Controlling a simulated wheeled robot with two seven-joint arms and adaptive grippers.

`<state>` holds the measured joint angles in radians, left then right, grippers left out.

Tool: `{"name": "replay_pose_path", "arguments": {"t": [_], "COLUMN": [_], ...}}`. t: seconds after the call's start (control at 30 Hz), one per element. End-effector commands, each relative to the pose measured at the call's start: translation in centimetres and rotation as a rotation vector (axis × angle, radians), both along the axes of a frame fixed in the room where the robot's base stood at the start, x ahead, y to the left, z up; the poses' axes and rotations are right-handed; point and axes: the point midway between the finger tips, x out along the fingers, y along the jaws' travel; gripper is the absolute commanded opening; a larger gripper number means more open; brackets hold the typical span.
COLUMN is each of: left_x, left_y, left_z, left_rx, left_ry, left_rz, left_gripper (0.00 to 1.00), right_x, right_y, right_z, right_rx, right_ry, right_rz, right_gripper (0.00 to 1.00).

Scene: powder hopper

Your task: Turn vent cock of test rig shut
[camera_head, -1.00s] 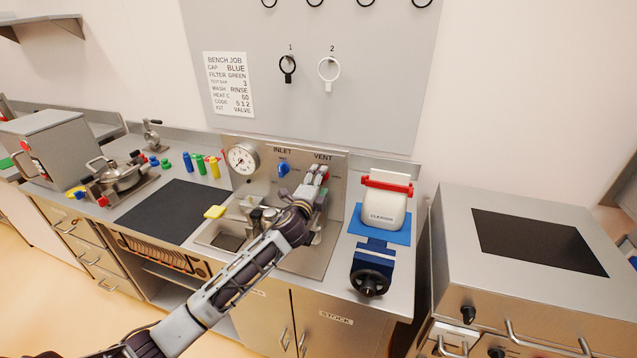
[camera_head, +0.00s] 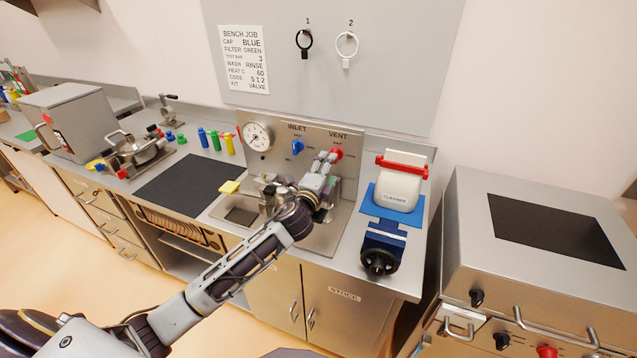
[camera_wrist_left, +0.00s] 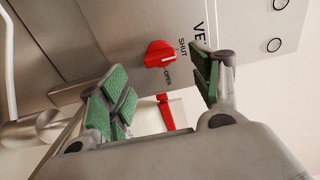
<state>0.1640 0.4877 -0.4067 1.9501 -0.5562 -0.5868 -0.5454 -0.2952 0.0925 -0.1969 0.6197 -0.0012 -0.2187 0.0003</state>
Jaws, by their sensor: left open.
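The test rig's upright panel (camera_head: 276,136) carries the red vent cock (camera_head: 337,153) under the word VENT. In the left wrist view the red vent cock (camera_wrist_left: 158,54) sits beside the words SHUT and OPEN. Its white mark appears to point to the SHUT side. My left gripper (camera_head: 326,158) is just in front of and slightly left of the cock. In the wrist view my left gripper (camera_wrist_left: 162,72) is open, its green pads apart with the cock seen beyond the gap and nothing held. My right gripper is not in view.
A blue inlet cock (camera_head: 297,146) and a gauge (camera_head: 257,136) are left on the same panel. A dark mat (camera_head: 185,183) lies left.

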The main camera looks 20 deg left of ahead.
Motion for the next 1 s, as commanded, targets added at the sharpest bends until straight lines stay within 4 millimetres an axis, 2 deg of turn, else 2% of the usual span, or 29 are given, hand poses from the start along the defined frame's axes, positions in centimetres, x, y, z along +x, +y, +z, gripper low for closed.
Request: {"name": "replay_pose_path", "arguments": {"t": [0.6,1.0], "left_x": [-5.4,-6.6], "left_y": [0.2,0.3], "left_z": [-0.1,0.0], "left_rx": [0.0,0.0], "left_ry": [0.001,0.001], "left_rz": [0.0,0.001], "left_gripper": [0.64,0.64], "right_x": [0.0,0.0], "right_y": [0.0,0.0], "right_z": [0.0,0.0], "right_rx": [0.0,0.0], "right_ry": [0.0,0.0], "right_rz": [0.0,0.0], "right_gripper": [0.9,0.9]}}
